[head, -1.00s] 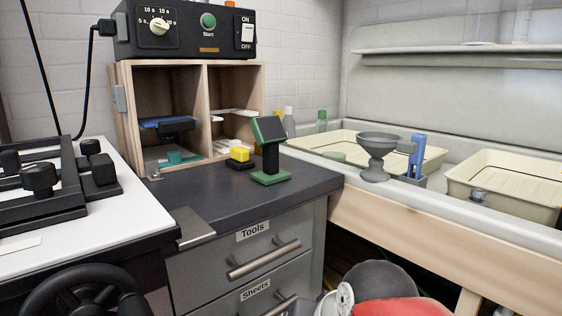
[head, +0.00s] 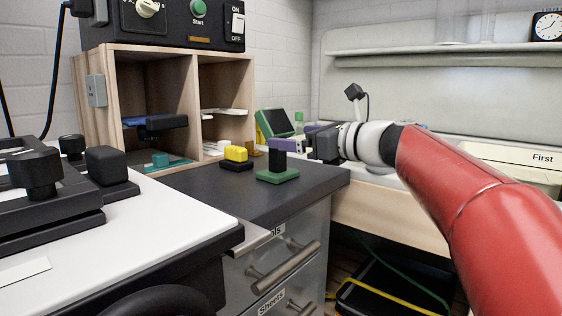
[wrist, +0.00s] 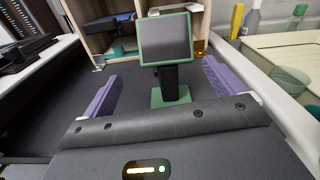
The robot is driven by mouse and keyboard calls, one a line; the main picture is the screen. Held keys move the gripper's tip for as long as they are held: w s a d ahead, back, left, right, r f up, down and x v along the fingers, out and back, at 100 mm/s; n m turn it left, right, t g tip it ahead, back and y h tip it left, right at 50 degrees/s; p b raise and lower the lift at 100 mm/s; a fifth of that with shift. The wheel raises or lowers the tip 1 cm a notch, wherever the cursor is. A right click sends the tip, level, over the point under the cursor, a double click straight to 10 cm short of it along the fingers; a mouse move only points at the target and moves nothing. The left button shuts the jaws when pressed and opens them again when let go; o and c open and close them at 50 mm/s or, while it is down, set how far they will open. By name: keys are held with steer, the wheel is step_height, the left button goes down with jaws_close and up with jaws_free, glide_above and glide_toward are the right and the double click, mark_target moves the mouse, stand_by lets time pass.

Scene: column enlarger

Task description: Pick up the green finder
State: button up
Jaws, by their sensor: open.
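The green finder (head: 277,175) stands upright on the dark counter, with a green base, black post and tilted green-framed dark screen. In the wrist view the finder (wrist: 166,40) stands straight ahead, its post lined up with the gap between the purple fingers. My gripper (head: 298,138) is open and level with the upper post, reaching in from the right. In the head view one purple finger covers part of the post below the screen. The jaws hold nothing. I cannot tell whether the post is between the fingertips or just beyond them.
A yellow-and-black block (head: 236,156) sits on the counter left of the finder. A wooden cubby (head: 192,110) with shelved items stands behind, under a black timer box (head: 165,25). In the wrist view, bottles and a cream tray (wrist: 285,50) lie to the right.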

mark_target(271, 125)
steer(key=shift+w+a+r+m, duration=0.1)
steer(key=shift+w+r+m, duration=0.2)
steer(key=shift+w, duration=0.2)
steer(key=shift+w+a+r+m, duration=0.1)
steer(key=shift+w+r+m, duration=0.15)
steer(key=shift+w, duration=0.2)
steer(key=x, duration=0.4)
steer(key=p+x, duration=0.1)
steer(key=x, duration=0.2)
steer(key=shift+a+r, duration=0.15)
steer(key=shift+r, duration=0.15)
jaws_close()
